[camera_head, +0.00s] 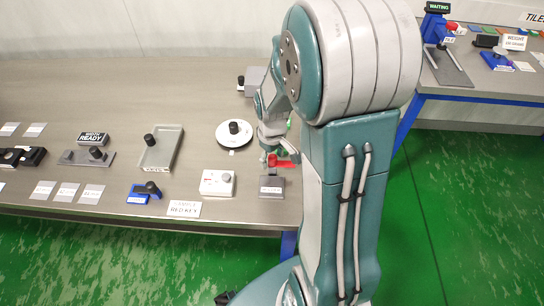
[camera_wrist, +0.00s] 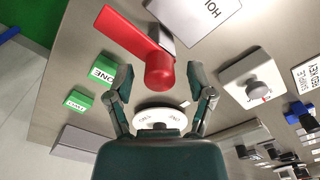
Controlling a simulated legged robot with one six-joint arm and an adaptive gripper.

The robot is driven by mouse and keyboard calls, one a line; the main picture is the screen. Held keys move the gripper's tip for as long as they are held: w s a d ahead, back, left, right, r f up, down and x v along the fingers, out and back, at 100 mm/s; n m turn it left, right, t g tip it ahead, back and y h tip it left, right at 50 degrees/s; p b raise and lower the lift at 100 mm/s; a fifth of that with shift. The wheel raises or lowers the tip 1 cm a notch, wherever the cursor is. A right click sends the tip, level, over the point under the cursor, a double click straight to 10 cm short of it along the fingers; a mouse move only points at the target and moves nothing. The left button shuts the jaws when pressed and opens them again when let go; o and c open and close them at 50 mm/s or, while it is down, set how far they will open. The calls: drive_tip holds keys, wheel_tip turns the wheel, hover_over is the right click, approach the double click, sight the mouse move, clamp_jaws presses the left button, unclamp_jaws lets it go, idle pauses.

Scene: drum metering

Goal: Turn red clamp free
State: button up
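The red clamp (camera_head: 283,161) is near the front right of the table, partly hidden by my arm. In the wrist view the red clamp (camera_wrist: 130,36) shows as a flat red bar with a round red post at its lower right end. My gripper (camera_wrist: 157,80) is open, with one finger to each side below the post. The post lies in line with the gap between the fingertips, and neither finger appears to touch it. In the head view my gripper (camera_head: 270,148) is small and partly hidden beside the clamp.
A white dial (camera_head: 234,134) with a black knob stands left of my gripper. A white box (camera_head: 217,183) with a knob and a grey block (camera_head: 271,187) stand near the front edge. A green block labelled ONE (camera_wrist: 104,70) lies left of the fingers in the wrist view.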

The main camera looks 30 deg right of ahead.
sight(272, 157)
drive_tip(key=shift+r, duration=0.1)
wheel_tip(272, 157, up, 12)
idle(0.5)
drive_tip(key=shift+a, duration=0.1)
idle(0.4)
drive_tip(key=s+a+r+m+t, duration=0.1)
drive_tip(key=s+a+r+t, duration=0.1)
drive_tip(key=s+a+r, duration=0.2)
drive_tip(key=s+a+r+m+t, duration=0.1)
drive_tip(key=s+a+r+t, duration=0.2)
drive_tip(key=s+a, duration=0.3)
drive_tip(key=s+r, duration=0.1)
drive_tip(key=s, duration=0.1)
drive_tip(key=shift+s+a+r+m+t, duration=0.2)
drive_tip(key=shift+s+r+m+t, duration=0.1)
drive_tip(key=shift+s+r, duration=0.05)
